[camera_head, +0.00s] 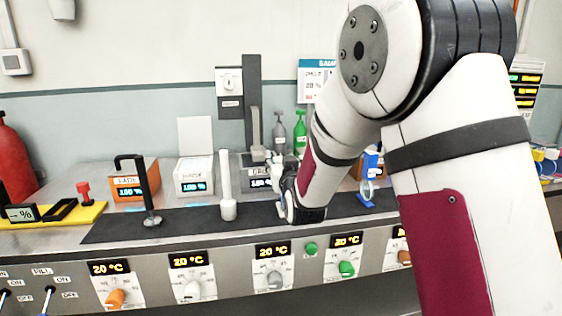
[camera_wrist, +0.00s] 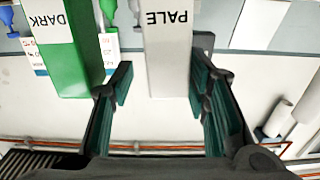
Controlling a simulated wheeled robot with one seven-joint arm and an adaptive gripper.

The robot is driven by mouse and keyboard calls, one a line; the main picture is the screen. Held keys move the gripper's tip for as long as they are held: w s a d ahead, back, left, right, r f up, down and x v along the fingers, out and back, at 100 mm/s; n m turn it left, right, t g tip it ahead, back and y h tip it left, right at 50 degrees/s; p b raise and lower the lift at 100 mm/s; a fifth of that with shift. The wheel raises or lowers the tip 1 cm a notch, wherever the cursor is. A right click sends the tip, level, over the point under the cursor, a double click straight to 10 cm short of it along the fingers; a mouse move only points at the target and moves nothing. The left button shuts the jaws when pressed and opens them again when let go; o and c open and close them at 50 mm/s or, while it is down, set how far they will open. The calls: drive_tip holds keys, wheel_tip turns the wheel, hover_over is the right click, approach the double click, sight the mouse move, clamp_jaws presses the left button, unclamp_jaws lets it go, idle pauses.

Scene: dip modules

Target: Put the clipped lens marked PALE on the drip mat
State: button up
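A grey block marked PALE (camera_wrist: 168,62) hangs into the top middle of the wrist view, its lettering upside down. My gripper (camera_wrist: 162,72) is open, its dark green finger pads to the left and right of this block in the picture; a gap shows on the left, and contact on the right is unclear. In the head view my gripper (camera_head: 277,180) is low over the bench, partly hidden by my arm. The lens itself is not clearly visible. A long dark mat (camera_head: 190,222) lies along the bench; I cannot tell if it is the drip mat.
A green block marked DARK (camera_wrist: 72,62) is left of the PALE block. A white upright (camera_head: 228,205) and a black hooked holder (camera_head: 152,215) stand left of my gripper, a blue holder (camera_head: 366,190) right. A yellow base (camera_head: 85,214) lies far left.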

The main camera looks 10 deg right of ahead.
drive_tip(key=shift+r, duration=0.15)
drive_tip(key=s, duration=1.2)
drive_tip(key=shift+p, duration=0.35)
drive_tip(key=s+d+f+g, duration=0.1)
drive_tip(key=s+g, duration=0.7)
drive_tip(key=s, duration=1.2)
drive_tip(key=s+d+f+g, duration=0.2)
drive_tip(key=s+g, duration=0.6)
drive_tip(key=s, duration=1.3)
drive_tip(key=shift+s+d+g, duration=0.15)
drive_tip(key=shift+d+g, duration=0.15)
drive_tip(key=shift+d, duration=0.75)
drive_tip(key=shift+f, duration=0.1)
wheel_tip(320, 180, up, 16)
drive_tip(key=t+p, duration=0.2)
drive_tip(key=p, duration=1.2)
drive_tip(key=shift+t, duration=0.4)
